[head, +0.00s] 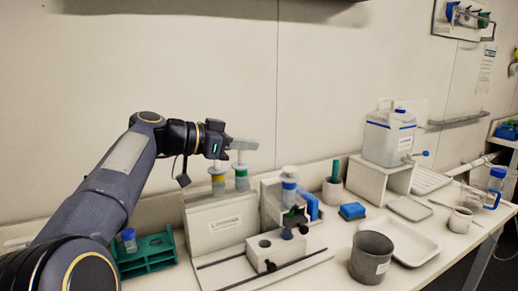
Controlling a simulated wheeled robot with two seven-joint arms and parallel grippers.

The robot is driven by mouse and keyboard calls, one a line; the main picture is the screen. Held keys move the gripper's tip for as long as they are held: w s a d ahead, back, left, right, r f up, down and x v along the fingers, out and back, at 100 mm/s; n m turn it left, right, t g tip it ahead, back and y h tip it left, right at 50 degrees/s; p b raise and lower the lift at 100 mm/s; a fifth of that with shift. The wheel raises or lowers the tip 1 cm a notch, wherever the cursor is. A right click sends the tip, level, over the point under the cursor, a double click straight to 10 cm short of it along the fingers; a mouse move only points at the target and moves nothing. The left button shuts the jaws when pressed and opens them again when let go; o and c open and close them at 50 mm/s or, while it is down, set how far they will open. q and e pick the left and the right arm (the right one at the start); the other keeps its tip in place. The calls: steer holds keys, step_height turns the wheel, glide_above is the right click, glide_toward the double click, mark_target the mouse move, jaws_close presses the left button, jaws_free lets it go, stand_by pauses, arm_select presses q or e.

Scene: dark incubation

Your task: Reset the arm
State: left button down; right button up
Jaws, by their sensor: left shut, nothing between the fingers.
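My left arm comes in from the left. My left gripper (243,144) is shut and empty, above and behind the white stand at the middle of the bench. Just below it are a yellow-banded bottle top (218,180) and a green-banded one (241,178) in the white stand (218,228). I cannot tell whether the gripper touches the green-banded one. My right arm and gripper are not in view.
A green rack (147,255) with a blue-capped tube stands at the left. A blue-banded bottle (289,187), grey beaker (371,257), white tray (412,246) and large jug (388,136) stand to the right. The wall behind is close to the bench.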

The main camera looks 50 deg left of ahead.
arm_select(q)
steer(key=shift+s, duration=0.1)
stand_by(0.5)
steer(key=s+d+f+n+g+h+p, duration=0.1)
steer(key=s+d+f+n+g+p, duration=0.15)
steer(key=d+f, duration=0.55)
steer(key=s+d+f+n+g+h+p, duration=0.1)
steer(key=s+d+f+g, duration=0.15)
steer(key=d+f, duration=0.6)
steer(key=s+d+f+n+g+y+p, duration=0.1)
steer(key=s+d+f+g, duration=0.3)
steer(key=s+d+f, duration=0.5)
steer(key=shift+d+f+y, duration=0.7)
steer(key=shift+d, duration=0.25)
steer(key=shift+n, duration=0.25)
